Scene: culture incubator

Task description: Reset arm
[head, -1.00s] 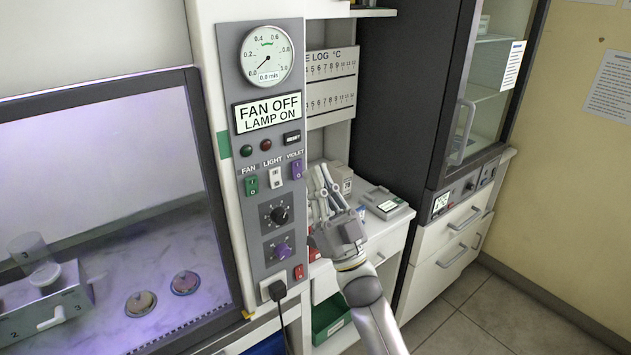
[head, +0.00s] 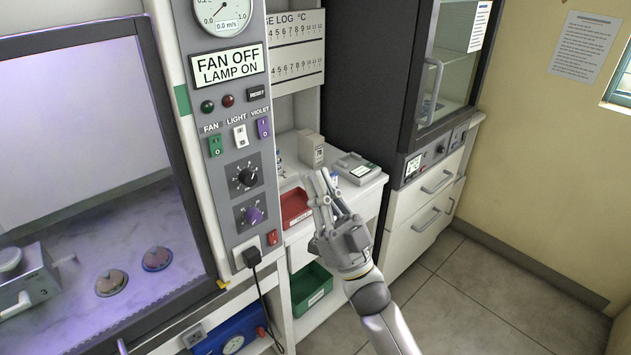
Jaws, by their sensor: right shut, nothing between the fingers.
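My right gripper (head: 322,188) is in the middle of the head view, with its arm coming up from the bottom. Its fingers are shut with nothing between them and point up and to the left. It is to the right of the grey control panel (head: 228,175) and shows in front of the white shelf unit. I cannot see that it touches anything. The panel's sign (head: 230,66) reads FAN OFF, LAMP ON. My left gripper is not in view.
The cabinet at left holds two dishes (head: 111,283) (head: 157,258) on its lit floor. A red tray (head: 294,206), a white box (head: 311,149) and a small device (head: 357,168) are on the shelf unit. A green bin (head: 311,288) is below. A dark glass-door incubator (head: 392,82) stands behind. Floor at right (head: 480,290) is clear.

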